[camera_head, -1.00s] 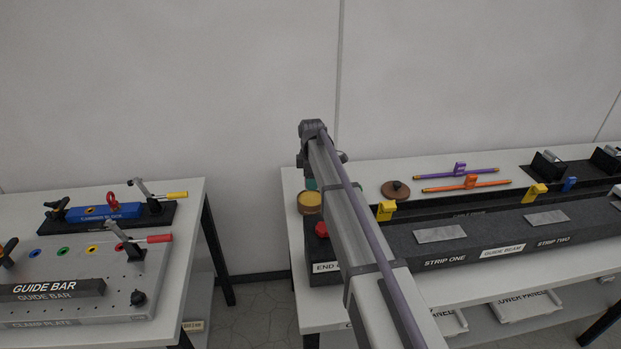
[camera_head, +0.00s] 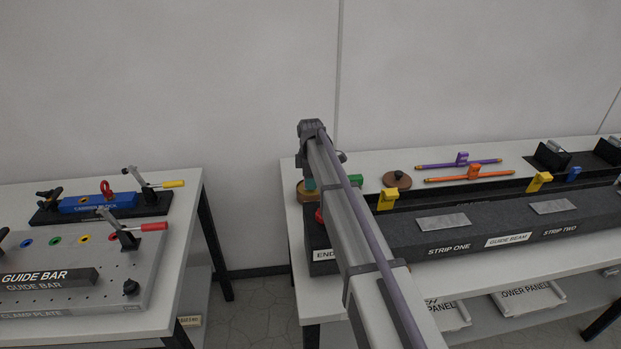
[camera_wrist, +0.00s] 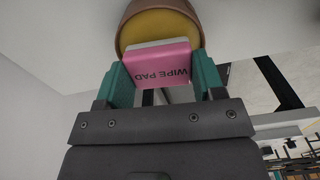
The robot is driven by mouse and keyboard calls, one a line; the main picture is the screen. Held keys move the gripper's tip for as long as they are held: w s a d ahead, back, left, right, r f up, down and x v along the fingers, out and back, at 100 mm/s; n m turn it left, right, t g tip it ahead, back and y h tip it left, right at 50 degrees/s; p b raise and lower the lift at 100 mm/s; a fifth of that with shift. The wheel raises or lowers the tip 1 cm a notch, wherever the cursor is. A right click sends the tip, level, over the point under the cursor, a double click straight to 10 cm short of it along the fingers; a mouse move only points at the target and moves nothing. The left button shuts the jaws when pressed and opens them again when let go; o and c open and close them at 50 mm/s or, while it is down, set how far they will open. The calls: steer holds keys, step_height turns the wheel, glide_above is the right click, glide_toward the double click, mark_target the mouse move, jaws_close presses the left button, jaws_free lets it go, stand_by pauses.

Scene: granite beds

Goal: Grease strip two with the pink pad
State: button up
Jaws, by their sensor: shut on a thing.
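My gripper (camera_wrist: 163,80) has teal fingers shut on a pink pad (camera_wrist: 160,68) marked WIPE PAD, with a pale top layer. In the wrist view the pad overlaps a round brown tin (camera_wrist: 127,30) with yellow content; I cannot tell whether they touch. In the head view the tin (camera_head: 305,196) is partly hidden by my arm, and the pad is hidden. Strip two (camera_head: 553,206) is a flat grey plate on the dark guide beam (camera_head: 400,238), to the right of strip one (camera_head: 443,222).
Yellow blocks (camera_head: 387,199) (camera_head: 539,181) stand along the beam. A round brown lidded piece (camera_head: 397,180) and purple (camera_head: 459,163) and orange (camera_head: 470,174) tools lie behind it. A clamp plate (camera_head: 75,280) is on the left bench, with a floor gap between benches.

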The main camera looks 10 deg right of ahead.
steer(key=shift+f+b, duration=0.7)
steer(key=shift+f, duration=0.05)
steer(key=shift+r, duration=0.15)
stand_by(0.3)
step_height(320, 180, up, 7)
steer(key=p, duration=0.7)
steer(key=shift+m, duration=0.6)
step_height(320, 180, down, 5)
steer(key=b, duration=0.4)
steer(key=shift+f+m+b, duration=0.3)
steer(key=shift+f+b, duration=0.15)
steer(key=shift+b, duration=0.35)
steer(key=shift+f+b, duration=0.7)
